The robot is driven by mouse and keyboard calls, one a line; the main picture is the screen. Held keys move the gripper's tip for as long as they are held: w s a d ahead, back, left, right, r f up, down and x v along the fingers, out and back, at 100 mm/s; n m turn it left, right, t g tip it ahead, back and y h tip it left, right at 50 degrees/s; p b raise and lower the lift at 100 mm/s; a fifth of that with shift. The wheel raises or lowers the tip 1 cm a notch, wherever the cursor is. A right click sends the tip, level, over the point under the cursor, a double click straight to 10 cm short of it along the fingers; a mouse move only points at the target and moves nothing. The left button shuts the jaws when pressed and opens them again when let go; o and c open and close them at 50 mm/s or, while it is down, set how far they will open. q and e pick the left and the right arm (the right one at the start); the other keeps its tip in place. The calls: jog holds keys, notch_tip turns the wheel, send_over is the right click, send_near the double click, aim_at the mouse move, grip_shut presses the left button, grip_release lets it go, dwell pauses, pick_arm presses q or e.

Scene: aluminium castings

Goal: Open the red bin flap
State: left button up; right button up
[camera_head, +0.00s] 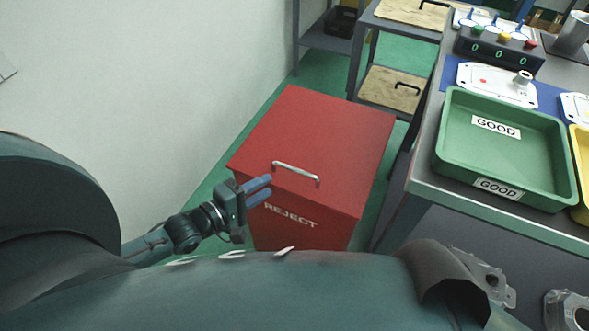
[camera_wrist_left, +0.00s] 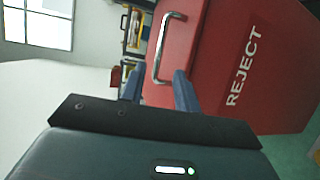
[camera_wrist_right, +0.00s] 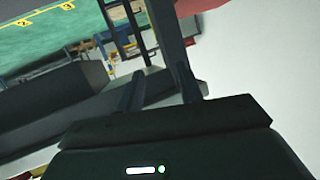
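The red bin (camera_head: 322,135) stands on the green floor with its flat flap on top, closed. Its front reads REJECT. A silver bar handle (camera_head: 296,173) sits on the flap near the front edge. My left gripper (camera_head: 268,190) is open and empty, just left of and in front of the handle, with its blue fingers pointing at the bin. In the left wrist view the handle (camera_wrist_left: 160,48) lies beyond the two fingertips, apart from them. My right gripper (camera_wrist_right: 158,82) is open and empty in the right wrist view, away from the bin.
A white wall (camera_head: 130,80) runs along the left of the bin. On the right, a workbench carries a green GOOD tray (camera_head: 452,180), a yellow tray and a button box (camera_head: 500,50). A shelf with wooden boards (camera_head: 390,88) stands behind the bin.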

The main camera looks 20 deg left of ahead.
aim_at(295, 169)
pick_arm(q)
jog(key=b+x, duration=0.1)
jog(key=x, duration=0.9)
jog(key=shift+w+d+f+b, duration=0.1)
jog(key=shift+w+f+b, duration=0.1)
jog(key=shift+b, duration=0.15)
grip_shut()
